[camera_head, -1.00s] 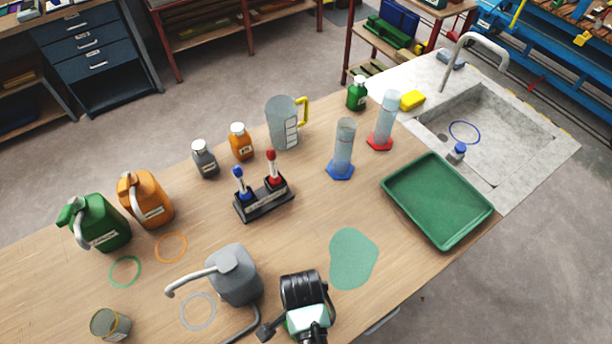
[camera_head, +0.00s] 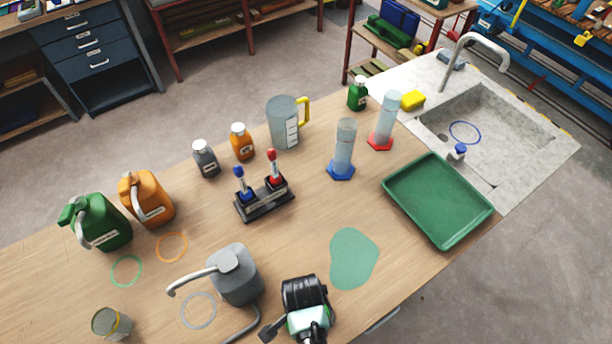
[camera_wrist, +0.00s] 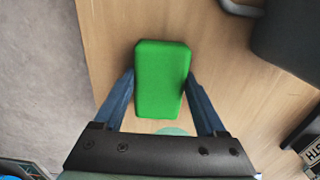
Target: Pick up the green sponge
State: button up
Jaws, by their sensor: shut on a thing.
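The green sponge (camera_wrist: 161,78) is a bright green block between the two blue fingers of my gripper (camera_wrist: 160,84) in the wrist view. The fingers press on its left and right sides, so my gripper is shut on it. Wooden tabletop shows around it; I cannot tell whether it is lifted or still touches the table. In the head view my wrist and gripper housing (camera_head: 306,305) are at the bottom, near the table's front edge, and the sponge is hidden there.
A grey canister (camera_head: 235,276) stands close left of my gripper. A teal patch (camera_head: 353,258) lies on the table to the upper right. A green tray (camera_head: 438,200) and a sink (camera_head: 490,130) are at the right.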

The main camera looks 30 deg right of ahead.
notch_tip(320, 180, up, 10)
jog(key=shift+r+b, duration=0.1)
jog(key=shift+b, duration=0.25)
dwell(0.4)
